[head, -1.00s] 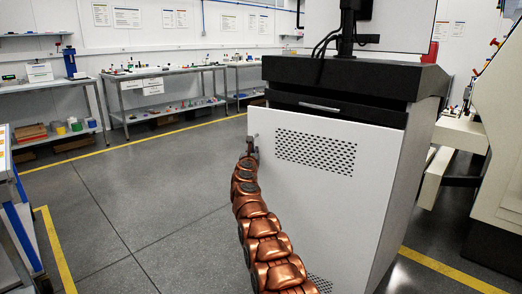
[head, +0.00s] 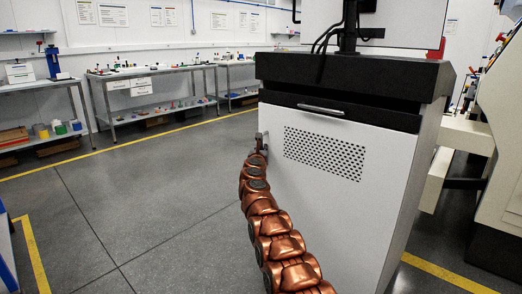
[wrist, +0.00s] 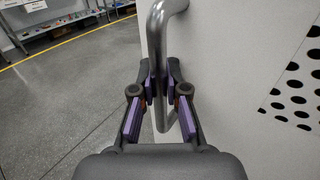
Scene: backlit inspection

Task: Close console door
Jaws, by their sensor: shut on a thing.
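The console (head: 350,75) stands at centre right in the head view, with a white door (head: 310,215) that has a perforated panel. The door looks almost flush with the console front; a small gap cannot be ruled out. My gripper (head: 261,145) is at the door's upper left edge. In the wrist view my gripper (wrist: 161,88) is shut on the door's vertical metal bar handle (wrist: 157,38), with purple pads on both sides of it. The door face (wrist: 250,60) fills the right of that view. The handle is mostly hidden in the head view.
A black drawer front with a silver pull (head: 320,109) is above the door. Workbenches (head: 150,73) line the back wall. A beige machine (head: 497,150) stands at the right. The grey floor (head: 130,190) to the left is clear.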

